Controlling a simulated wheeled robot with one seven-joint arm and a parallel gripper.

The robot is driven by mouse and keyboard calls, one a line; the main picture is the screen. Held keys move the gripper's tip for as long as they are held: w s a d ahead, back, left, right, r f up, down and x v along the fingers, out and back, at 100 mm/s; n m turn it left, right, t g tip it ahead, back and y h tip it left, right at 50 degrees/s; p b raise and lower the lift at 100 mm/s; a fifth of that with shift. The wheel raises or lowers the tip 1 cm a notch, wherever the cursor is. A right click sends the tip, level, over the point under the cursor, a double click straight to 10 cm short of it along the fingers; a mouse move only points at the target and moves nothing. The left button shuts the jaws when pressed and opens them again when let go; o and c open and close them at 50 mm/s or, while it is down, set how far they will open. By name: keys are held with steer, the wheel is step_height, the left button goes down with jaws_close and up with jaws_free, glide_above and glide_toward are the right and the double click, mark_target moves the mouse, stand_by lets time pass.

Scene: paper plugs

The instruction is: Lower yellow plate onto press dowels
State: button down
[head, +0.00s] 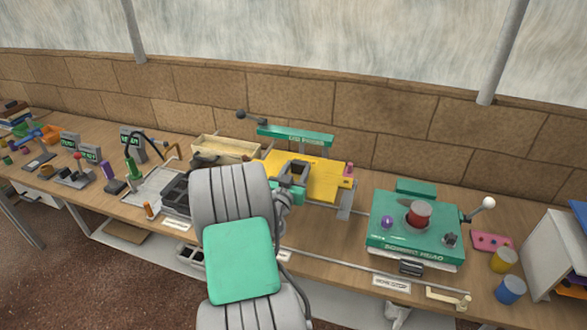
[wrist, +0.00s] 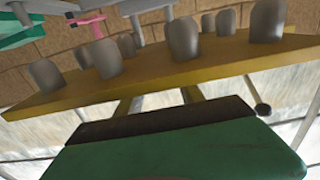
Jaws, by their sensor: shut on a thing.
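The yellow plate (head: 325,180) is in the middle of the bench in the head view, in front of the green-topped die press (head: 296,135). My gripper (head: 294,172) is shut on the plate near its middle; my arm hides part of the area in front. In the wrist view the yellow plate (wrist: 190,75) crosses the picture at a slant, with several grey rounded pegs on one face. The scene looks upside down there. I cannot pick out the press dowels, nor tell whether the plate touches the press.
A green screw-head station (head: 412,228) with a red cylinder stands to the right. A pale wooden tray (head: 225,147) is behind my arm to the left. Yellow (head: 503,260) and blue (head: 510,290) cans stand at the far right. A pink piece (head: 348,170) is by the plate's right end.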

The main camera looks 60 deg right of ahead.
steer(key=shift+a+f+b, duration=0.25)
steer(key=shift+f+b, duration=0.05)
steer(key=shift+b, duration=0.55)
step_height(320, 180, down, 5)
steer(key=b, duration=0.5)
steer(key=shift+b, duration=0.35)
steer(key=shift+b, duration=0.65)
steer(key=shift+f+b, duration=2.05)
steer(key=shift+b, duration=0.3)
steer(key=c, duration=0.7)
jaws_free()
steer(key=shift+o, duration=0.2)
steer(key=shift+f, duration=0.1)
